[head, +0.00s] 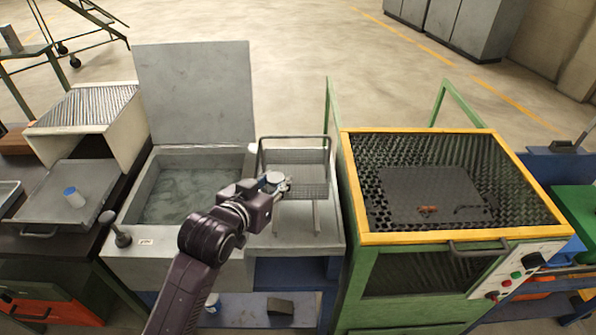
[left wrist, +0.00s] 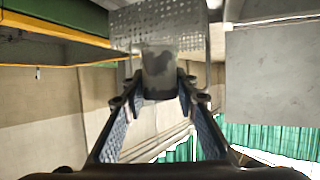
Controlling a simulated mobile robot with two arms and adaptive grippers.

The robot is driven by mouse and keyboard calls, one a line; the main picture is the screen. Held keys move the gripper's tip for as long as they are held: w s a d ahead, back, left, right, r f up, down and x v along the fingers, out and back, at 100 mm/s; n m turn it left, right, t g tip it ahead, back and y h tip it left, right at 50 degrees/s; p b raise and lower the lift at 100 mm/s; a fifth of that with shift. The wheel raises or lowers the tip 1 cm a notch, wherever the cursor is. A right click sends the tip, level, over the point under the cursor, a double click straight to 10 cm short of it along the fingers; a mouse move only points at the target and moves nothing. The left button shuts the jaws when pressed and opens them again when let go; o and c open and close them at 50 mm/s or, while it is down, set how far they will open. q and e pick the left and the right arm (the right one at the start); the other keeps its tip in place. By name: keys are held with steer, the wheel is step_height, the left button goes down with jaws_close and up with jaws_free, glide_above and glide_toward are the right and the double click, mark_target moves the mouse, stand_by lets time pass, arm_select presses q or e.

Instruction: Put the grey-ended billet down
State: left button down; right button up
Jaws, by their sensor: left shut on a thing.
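My left gripper (head: 273,187) is shut on the grey-ended billet (head: 274,177), at the front left of the wire basket (head: 310,188). The billet's pale round end faces up in the head view. In the left wrist view, my left gripper (left wrist: 160,88) has both fingers against the sides of the mottled grey billet (left wrist: 158,66), with the perforated basket wall (left wrist: 185,28) behind it. I cannot tell whether the billet touches the basket. My right gripper is in neither view.
A water-filled tank (head: 185,190) with a raised grey lid (head: 195,95) is left of the basket. A yellow-rimmed mesh-topped cabinet (head: 455,238) is close on the right. A blue-ended billet (head: 74,196) stands on a grey tray (head: 50,208) at far left.

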arm_select(q)
steer(key=w+d+p, duration=0.2)
steer(key=w+d, duration=0.3)
steer(key=w, duration=0.5)
steer(key=f, duration=0.3)
steer(key=f+p, duration=0.1)
steer(key=f, duration=0.2)
steer(key=shift+w+a, duration=0.15)
steer(key=shift+w, duration=0.05)
steer(key=shift+f, duration=0.35)
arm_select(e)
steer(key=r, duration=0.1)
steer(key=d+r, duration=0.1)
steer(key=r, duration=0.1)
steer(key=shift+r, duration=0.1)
arm_select(q)
steer(key=shift+f, duration=0.1)
